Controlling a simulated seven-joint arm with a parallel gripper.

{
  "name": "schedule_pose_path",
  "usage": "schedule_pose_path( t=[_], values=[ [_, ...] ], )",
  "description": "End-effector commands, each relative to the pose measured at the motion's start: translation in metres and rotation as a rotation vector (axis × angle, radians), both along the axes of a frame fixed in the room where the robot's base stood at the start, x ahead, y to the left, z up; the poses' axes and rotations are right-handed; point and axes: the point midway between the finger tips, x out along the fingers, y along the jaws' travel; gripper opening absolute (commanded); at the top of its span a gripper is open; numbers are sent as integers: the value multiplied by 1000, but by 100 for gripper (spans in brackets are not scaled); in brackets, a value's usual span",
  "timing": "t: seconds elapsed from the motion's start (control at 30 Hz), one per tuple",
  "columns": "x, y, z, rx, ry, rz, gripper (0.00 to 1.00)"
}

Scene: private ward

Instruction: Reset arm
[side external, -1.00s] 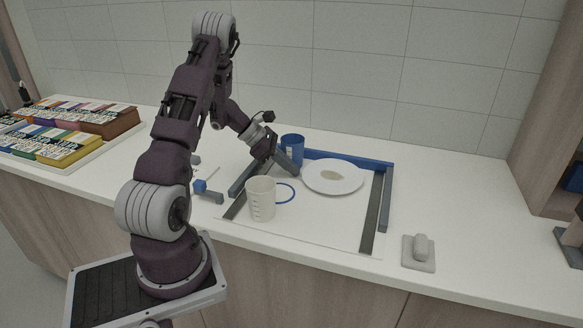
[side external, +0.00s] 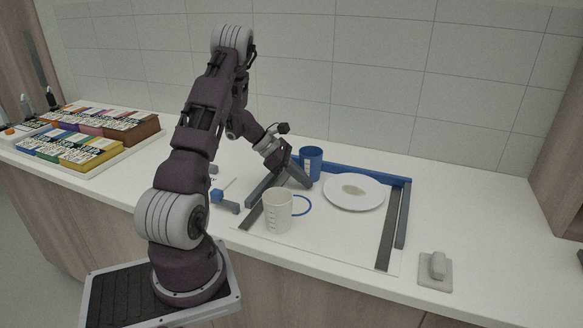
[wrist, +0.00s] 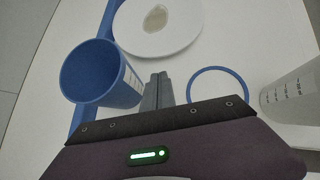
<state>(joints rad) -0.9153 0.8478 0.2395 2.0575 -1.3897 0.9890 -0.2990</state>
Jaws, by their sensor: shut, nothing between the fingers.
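My gripper (side external: 307,184) is shut and empty, low over the work area; its closed fingers (wrist: 158,90) show in the wrist view. They point toward the white plate (side external: 342,203), which has a pale patch at its centre; it also shows in the wrist view (wrist: 185,40). A blue cup (side external: 312,160) stands upright just behind the fingers, left of them in the wrist view (wrist: 98,72). A blue ring (side external: 308,209) lies on the other side of the fingers in the wrist view (wrist: 247,88). A white graduated mug (side external: 278,212) stands beside the ring.
Blue and grey bars (side external: 402,215) edge the white work area. A grey block-like device (side external: 436,269) sits near the counter's front right. Trays of coloured boxes (side external: 75,150) are at the far left. A small blue-and-grey item (side external: 225,200) lies left of the mug. The right counter is mostly clear.

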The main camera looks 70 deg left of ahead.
Motion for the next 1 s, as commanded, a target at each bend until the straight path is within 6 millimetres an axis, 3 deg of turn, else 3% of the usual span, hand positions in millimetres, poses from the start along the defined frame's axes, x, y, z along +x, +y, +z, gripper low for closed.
schedule_pose_path(
  t=[0.03, 0.3, 0.5, 0.67, 0.77, 0.87, 0.9, 0.97, 1.0],
  values=[
    [-14, 9, 0, 1, 2, 8, 0],
    [-57, 33, 55, 5, -1, 4, 0],
    [-71, 40, 70, 1, -1, 1, 0],
    [-68, 34, 76, 13, -4, -27, 0],
    [-48, -7, 106, 95, -24, -204, 0],
    [-33, -90, 152, 266, -66, -549, 0],
    [-35, -128, 168, 350, -89, -712, 0],
    [-48, -183, 190, 497, -131, -968, 0],
    [-63, -218, 201, 611, -163, -1151, 0]
  ],
)
